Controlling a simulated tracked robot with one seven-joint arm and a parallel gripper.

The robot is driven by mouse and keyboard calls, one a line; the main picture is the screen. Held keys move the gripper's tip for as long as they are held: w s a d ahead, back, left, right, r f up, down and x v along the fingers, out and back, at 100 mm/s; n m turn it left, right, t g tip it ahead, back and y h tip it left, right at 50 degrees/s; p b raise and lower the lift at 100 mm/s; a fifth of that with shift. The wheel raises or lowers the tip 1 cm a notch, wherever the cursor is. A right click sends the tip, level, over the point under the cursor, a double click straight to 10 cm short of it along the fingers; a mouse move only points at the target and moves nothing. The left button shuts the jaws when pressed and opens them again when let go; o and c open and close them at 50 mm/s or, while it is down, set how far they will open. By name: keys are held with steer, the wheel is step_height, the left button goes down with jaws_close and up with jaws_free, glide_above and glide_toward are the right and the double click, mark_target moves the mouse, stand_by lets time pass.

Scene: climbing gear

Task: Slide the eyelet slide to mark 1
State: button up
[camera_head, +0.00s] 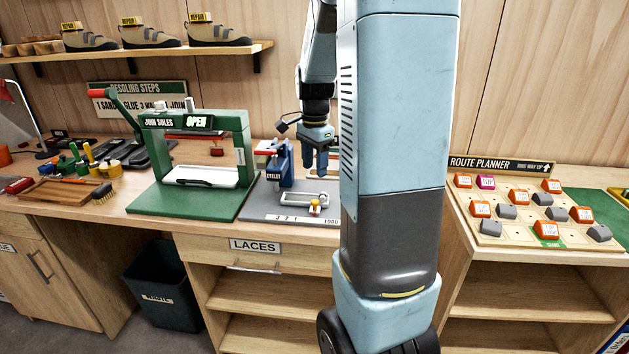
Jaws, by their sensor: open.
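The blue eyelet press (284,168) with a red lever stands on a grey base plate (262,207) on the bench. On that plate lies the light-coloured eyelet slide (296,199) with a small yellow-orange knob (315,204). Marks 3, 2, 1 and LOAD are printed along the plate's front edge. The knob appears between mark 1 and LOAD; its exact setting cannot be told. My gripper (316,170) is open, fingers down, above the slide, right of the press and apart from the knob. My column hides the plate's right end.
A green sole press (245,155) showing OPEN stands left of the eyelet press. Brushes and small bottles (88,160) lie further left. A route planner board (489,229) with blocks is at the right. A shelf of shoes (175,50) hangs above.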

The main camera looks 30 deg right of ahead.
steer(key=shift+r, duration=1.5)
